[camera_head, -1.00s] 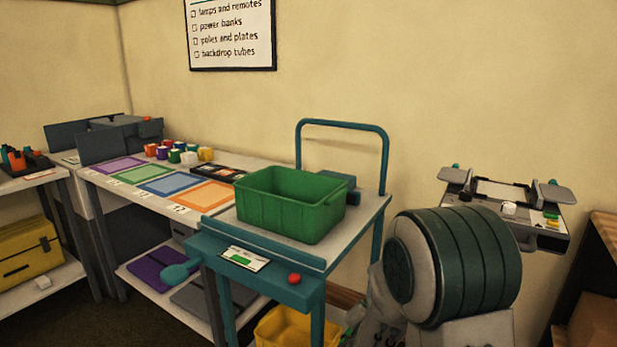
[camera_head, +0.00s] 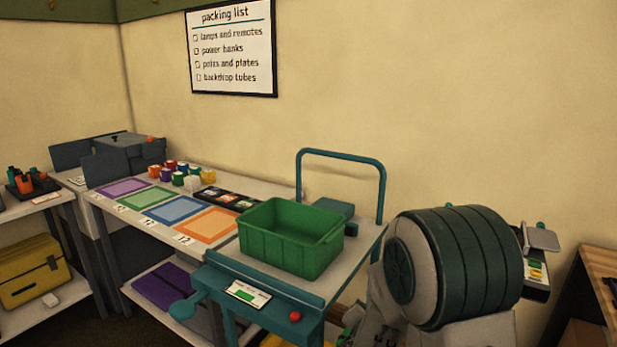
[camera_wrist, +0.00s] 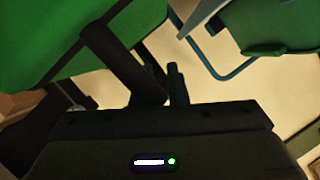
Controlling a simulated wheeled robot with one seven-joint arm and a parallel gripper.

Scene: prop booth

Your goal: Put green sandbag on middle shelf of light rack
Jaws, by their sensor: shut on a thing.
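In the wrist view my gripper (camera_wrist: 164,82) is shut on a thin dark strap or handle. A large green mass, the green sandbag (camera_wrist: 50,35), fills the upper left beside the fingers and appears to hang from this handle. The exact grip is dark and hard to make out.
A teal cart (camera_head: 262,292) bears a green crate (camera_head: 290,238), close to my arm. Behind it is a table with coloured mats (camera_head: 172,208). A yellow case (camera_head: 32,272) lies on a low shelf at left. A wooden-topped unit (camera_head: 598,285) stands at the right edge.

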